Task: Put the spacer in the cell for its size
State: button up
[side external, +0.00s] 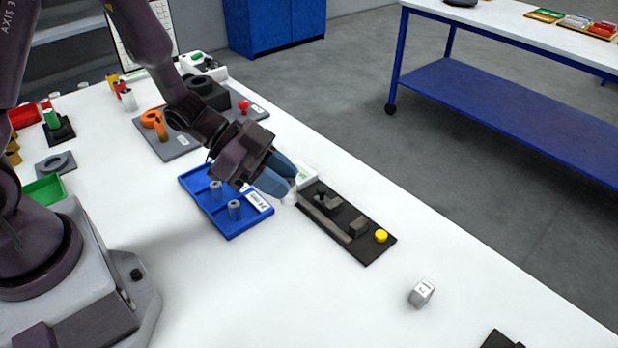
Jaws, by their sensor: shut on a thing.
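My gripper (280,182), with blue fingers, is shut on a small whitish piece (290,197) that looks like the spacer. Only a bit of it shows at the fingertips, so its size and shape are hard to tell. The gripper is between the blue tray (228,234) and the black fixture. The blue tray has a raised rim and a white label on its right side. Two grey cylinders (234,210) stand in it. The gripper and wrist hide the tray's far right part, and its cell divisions are not clear.
A black fixture (365,255) with grey blocks and a yellow knob (381,236) lies right of the gripper. A white device (305,175) is close behind the fingers. A white marked cube (421,293) sits front right. Grey boards with orange and black parts stand behind.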

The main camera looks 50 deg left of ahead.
jog(key=w+a+f+n+t+y, duration=0.2)
jog(key=a+n+y, duration=0.3)
jog(key=a+n, duration=0.1)
jog(key=w+a+f+n+t+y, duration=0.2)
jog(key=a+n+t+y, duration=0.15)
jog(key=a+n, duration=0.2)
jog(key=s+a+f+n+g+y, duration=0.1)
jog(key=s+a+n+g+y, duration=0.1)
jog(key=a, duration=0.3)
jog(key=s+a+f+n+g+y, duration=0.1)
jog(key=s+a+n+g+y, duration=0.1)
jog(key=s+a+n+y, duration=0.1)
jog(key=s+a+f+n+g+y, duration=0.1)
jog(key=s+a+n+g+y, duration=0.1)
jog(key=a+n+y, duration=0.3)
jog(key=shift+s+a+f+n, duration=0.2)
jog(key=shift+a+n, duration=0.2)
jog(key=shift+s+a+f+n, duration=0.15)
jog(key=shift+s+a+n, duration=0.05)
jog(key=shift+a+n, duration=0.2)
jog(key=shift+w+f, duration=0.1)
jog(key=shift+f, duration=2.3)
jog(key=shift+f, duration=0.1)
